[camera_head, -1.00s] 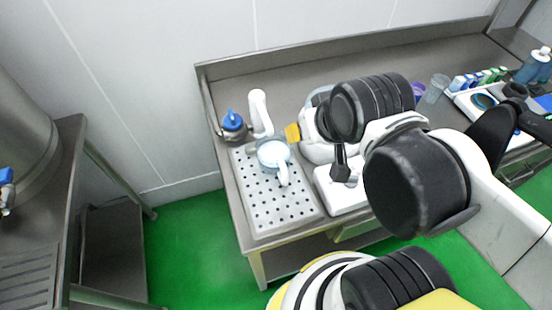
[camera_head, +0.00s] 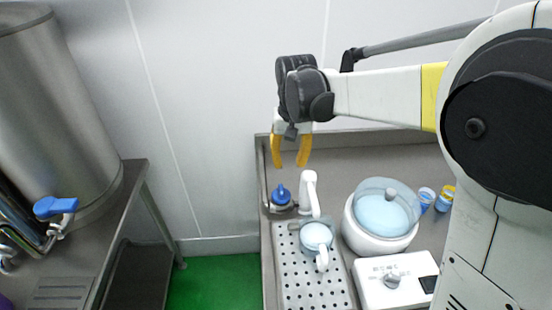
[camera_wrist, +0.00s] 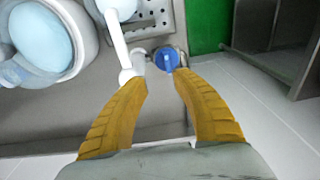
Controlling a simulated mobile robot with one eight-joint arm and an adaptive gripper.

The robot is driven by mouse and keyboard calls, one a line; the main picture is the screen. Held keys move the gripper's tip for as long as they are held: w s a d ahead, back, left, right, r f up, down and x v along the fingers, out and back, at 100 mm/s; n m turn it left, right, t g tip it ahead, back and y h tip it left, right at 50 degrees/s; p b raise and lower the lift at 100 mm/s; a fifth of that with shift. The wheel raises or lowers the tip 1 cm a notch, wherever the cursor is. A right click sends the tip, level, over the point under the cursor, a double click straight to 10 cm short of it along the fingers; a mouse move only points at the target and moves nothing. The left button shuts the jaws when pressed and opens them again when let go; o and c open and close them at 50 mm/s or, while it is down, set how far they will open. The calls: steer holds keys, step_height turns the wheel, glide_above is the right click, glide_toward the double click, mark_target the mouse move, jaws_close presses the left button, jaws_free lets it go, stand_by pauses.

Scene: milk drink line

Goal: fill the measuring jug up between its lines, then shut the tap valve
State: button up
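The measuring jug (camera_head: 317,237) stands on the perforated drain plate under the white tap (camera_head: 309,188), with its handle toward the front. Pale liquid seems to show in it; its lines and exact level cannot be read. A blue knob (camera_head: 280,194), apparently the tap valve, sits left of the tap. My gripper (camera_head: 290,163) is open and empty, yellow fingers pointing down, above and behind the knob. In the wrist view the blue knob (camera_wrist: 167,59) appears just beyond and between the fingertips (camera_wrist: 158,82), apparently apart from them. The white tap also shows there (camera_wrist: 117,38).
A white machine with a round lidded bowl (camera_head: 385,215) stands right of the jug, its control box (camera_head: 395,283) in front. Two small cups (camera_head: 435,199) stand further right. A steel tank (camera_head: 55,110) with a blue lever (camera_head: 56,206) is at left. Green floor lies between the benches.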

mark_target(281, 189)
steer(key=shift+g, duration=0.4)
steer(key=f+b, duration=0.1)
steer(key=f, duration=0.3)
steer(key=w+a+f+b, duration=0.1)
steer(key=f, duration=0.4)
steer(key=w+f+b, duration=0.1)
steer(key=f, duration=0.3)
steer(key=shift+w+a+f, duration=0.1)
steer(key=shift+a+f, duration=0.05)
steer(key=shift+a, duration=0.2)
jaws_close()
